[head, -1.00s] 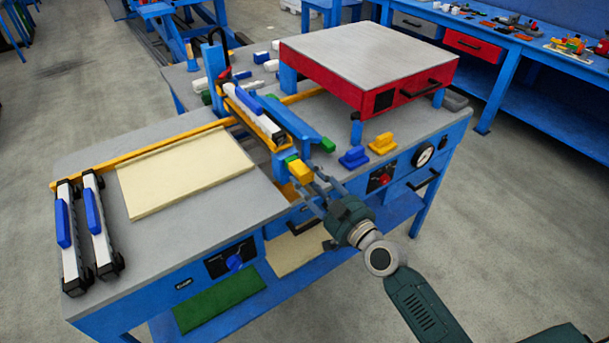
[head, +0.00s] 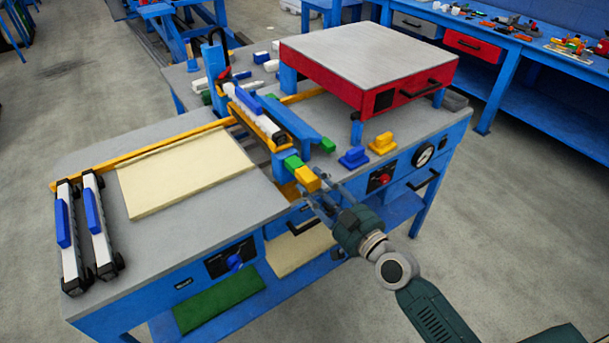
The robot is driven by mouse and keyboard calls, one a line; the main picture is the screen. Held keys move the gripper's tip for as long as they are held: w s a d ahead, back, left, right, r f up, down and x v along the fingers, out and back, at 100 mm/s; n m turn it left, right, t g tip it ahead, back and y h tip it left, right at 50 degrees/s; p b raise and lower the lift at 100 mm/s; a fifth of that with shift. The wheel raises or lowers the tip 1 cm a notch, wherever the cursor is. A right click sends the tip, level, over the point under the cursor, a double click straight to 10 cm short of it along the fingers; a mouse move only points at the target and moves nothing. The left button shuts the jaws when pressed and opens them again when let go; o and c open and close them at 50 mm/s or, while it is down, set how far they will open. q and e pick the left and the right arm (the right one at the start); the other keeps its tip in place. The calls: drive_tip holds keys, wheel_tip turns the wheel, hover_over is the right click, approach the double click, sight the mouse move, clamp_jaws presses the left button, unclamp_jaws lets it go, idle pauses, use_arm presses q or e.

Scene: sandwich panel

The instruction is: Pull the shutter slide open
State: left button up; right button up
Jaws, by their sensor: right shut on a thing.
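The shutter slide is a bar with a green section (head: 292,163) and a yellow end block (head: 307,179). It sticks out of the front end of the blue and yellow bridge (head: 262,122) on the workbench. My right gripper (head: 318,189) is shut on the yellow end block, reaching in from the lower right. The fingers partly cover the block's near side. The inner part of the slide is hidden inside the bridge. My left gripper is not in view.
A cream panel (head: 185,172) lies on the grey bench top (head: 220,212) left of the bridge. A red box (head: 415,100) stands at the back right. Blue (head: 354,157) and yellow (head: 382,143) blocks sit nearby.

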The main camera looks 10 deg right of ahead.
drive_tip(key=shift+s+f, duration=0.1)
drive_tip(key=shift+s, duration=0.1)
drive_tip(key=o, duration=0.9)
drive_tip(key=shift+w, duration=0.1)
drive_tip(key=shift+c, duration=0.2)
drive_tip(key=shift+d, duration=0.1)
drive_tip(key=b+v, duration=0.1)
drive_tip(key=v, duration=0.8)
